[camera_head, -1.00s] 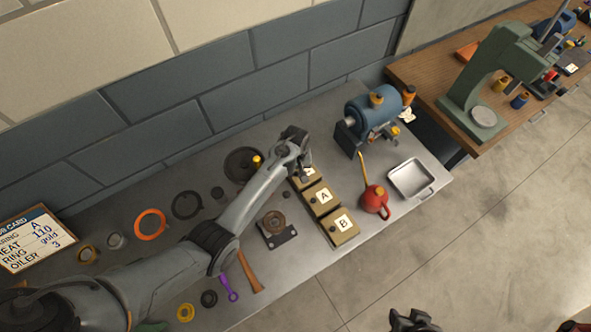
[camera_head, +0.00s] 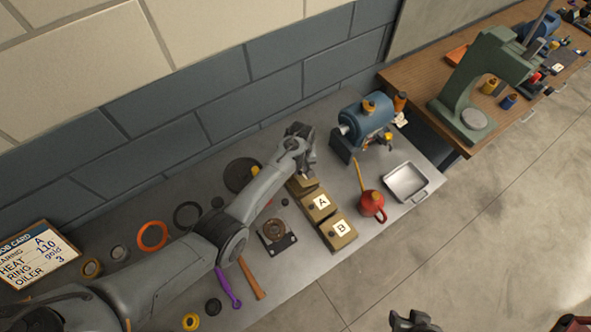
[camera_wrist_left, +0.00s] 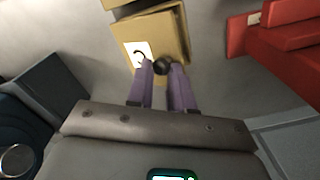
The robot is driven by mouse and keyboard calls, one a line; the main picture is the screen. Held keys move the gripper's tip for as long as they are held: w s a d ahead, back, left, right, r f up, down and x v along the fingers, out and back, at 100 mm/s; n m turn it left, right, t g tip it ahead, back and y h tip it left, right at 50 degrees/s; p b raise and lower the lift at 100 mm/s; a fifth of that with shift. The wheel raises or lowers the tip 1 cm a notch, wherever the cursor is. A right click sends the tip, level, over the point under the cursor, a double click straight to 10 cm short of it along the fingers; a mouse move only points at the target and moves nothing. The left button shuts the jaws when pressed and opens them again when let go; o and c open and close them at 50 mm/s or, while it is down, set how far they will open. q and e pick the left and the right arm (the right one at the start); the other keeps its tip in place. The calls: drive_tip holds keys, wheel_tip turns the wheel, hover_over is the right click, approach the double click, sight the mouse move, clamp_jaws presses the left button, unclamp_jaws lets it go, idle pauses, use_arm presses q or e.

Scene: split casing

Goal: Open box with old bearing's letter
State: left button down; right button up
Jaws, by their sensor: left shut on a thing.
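Three tan boxes stand in a row on the grey bench: the box marked A (camera_head: 318,205), the box marked B (camera_head: 338,231), and a third box (camera_head: 301,188) behind them, partly hidden by my left gripper (camera_head: 306,157). In the left wrist view, my left gripper (camera_wrist_left: 163,70) is shut on the dark knob (camera_wrist_left: 163,65) of a tan lid (camera_wrist_left: 172,35). The lid's white label (camera_wrist_left: 138,53) carries a curved mark that I cannot read surely.
The job card (camera_head: 38,255) reads A, 110, gold, 3. A red oiler (camera_head: 371,203), a metal tray (camera_head: 405,182) and a blue motor-like machine (camera_head: 367,122) stand right of the boxes. Rings and tools lie left. A green press (camera_head: 480,85) stands on the wooden table.

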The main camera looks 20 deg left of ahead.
use_arm(q)
drive_tip(key=shift+w+d+f, duration=0.1)
drive_tip(key=shift+d+f, duration=0.2)
drive_tip(key=shift+d, duration=0.1)
drive_tip(key=c, duration=1.3)
unclamp_jaws()
drive_tip(key=shift+d, duration=0.15)
drive_tip(key=shift+o, duration=1.4)
drive_tip(key=shift+w+d, duration=0.25)
drive_tip(key=shift+a, duration=0.1)
drive_tip(key=shift+r, duration=0.15)
drive_tip(key=shift+w+r, duration=0.1)
drive_tip(key=shift+r, duration=0.45)
wheel_tip(320, 180, up, 10)
drive_tip(key=shift+f, duration=0.2)
drive_tip(key=shift+s+a, duration=0.1)
drive_tip(key=shift+s, duration=0.1)
